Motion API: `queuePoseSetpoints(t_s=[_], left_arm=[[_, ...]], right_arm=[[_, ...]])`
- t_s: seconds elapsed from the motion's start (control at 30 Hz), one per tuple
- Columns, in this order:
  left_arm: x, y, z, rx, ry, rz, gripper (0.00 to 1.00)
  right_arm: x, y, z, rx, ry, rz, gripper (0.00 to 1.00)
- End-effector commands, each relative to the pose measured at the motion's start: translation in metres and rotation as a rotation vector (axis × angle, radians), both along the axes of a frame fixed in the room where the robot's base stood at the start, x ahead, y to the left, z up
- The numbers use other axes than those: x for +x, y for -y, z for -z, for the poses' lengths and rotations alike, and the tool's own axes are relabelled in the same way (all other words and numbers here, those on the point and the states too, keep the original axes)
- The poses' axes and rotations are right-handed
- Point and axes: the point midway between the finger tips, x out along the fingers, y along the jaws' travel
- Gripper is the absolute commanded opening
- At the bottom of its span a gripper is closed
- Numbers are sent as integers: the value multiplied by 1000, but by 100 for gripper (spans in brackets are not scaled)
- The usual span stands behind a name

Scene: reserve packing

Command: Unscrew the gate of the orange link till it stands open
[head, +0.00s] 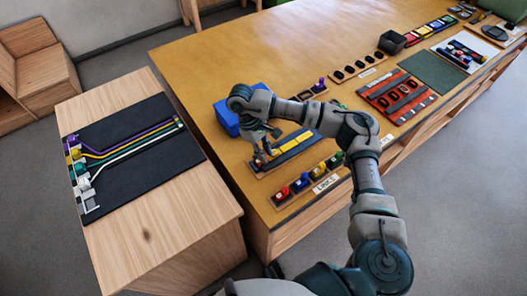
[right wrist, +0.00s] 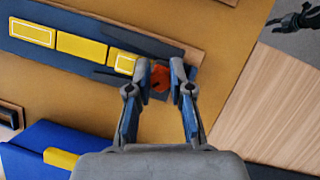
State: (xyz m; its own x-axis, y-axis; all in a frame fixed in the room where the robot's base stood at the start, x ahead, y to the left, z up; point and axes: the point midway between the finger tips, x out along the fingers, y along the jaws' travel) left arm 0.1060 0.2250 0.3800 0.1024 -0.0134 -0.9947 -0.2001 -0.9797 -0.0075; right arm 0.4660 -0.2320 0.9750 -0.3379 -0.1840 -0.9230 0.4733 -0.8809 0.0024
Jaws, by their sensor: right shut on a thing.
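The orange link (right wrist: 160,78) is between the fingertips of my right gripper (right wrist: 159,76) in the right wrist view. The fingers are shut on it, one on each side, and cover much of it. Its gate cannot be made out. In the head view my right gripper (head: 263,150) is over the near-left end of a dark board with yellow blocks, and the link is too small to tell there. A dark claw-like shape, seemingly my left gripper (right wrist: 297,20), shows at the top right of the right wrist view; its jaw state is unclear.
The dark board (right wrist: 80,62) carries yellow blocks. A blue box (head: 227,118) stands behind the gripper. Red, blue, yellow and green pieces stand by a LINKS label (head: 325,184). A side table (head: 165,235) at left bears a black mat (head: 140,165) with coloured straps.

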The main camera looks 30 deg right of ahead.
Motion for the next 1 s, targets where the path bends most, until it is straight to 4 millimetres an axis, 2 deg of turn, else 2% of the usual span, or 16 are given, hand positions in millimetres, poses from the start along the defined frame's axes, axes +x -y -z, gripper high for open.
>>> queuePoseSetpoints(t_s=[0.07, 0.1, 0.2, 0.57, 0.67, 1.0], left_arm=[[0, 0, 0, 0, 0, 0, 40], [0, 0, 0, 0, 0, 0, 40], [0, 0, 0, 0, 0, 0, 40], [0, 0, 0, 0, 0, 0, 40], [0, 0, 0, 0, 0, 0, 40], [0, 0, 0, 0, 0, 0, 40]], right_arm=[[-1, 1, 1, -3, -4, 3, 0], [-1, 1, 1, -3, -4, 3, 25], [-1, 1, 1, -2, -3, 4, 50], [1, -1, -4, 0, 0, 4, 50], [7, -3, -16, -1, 3, 5, 50], [32, -15, -84, -1, 3, 7, 50]])
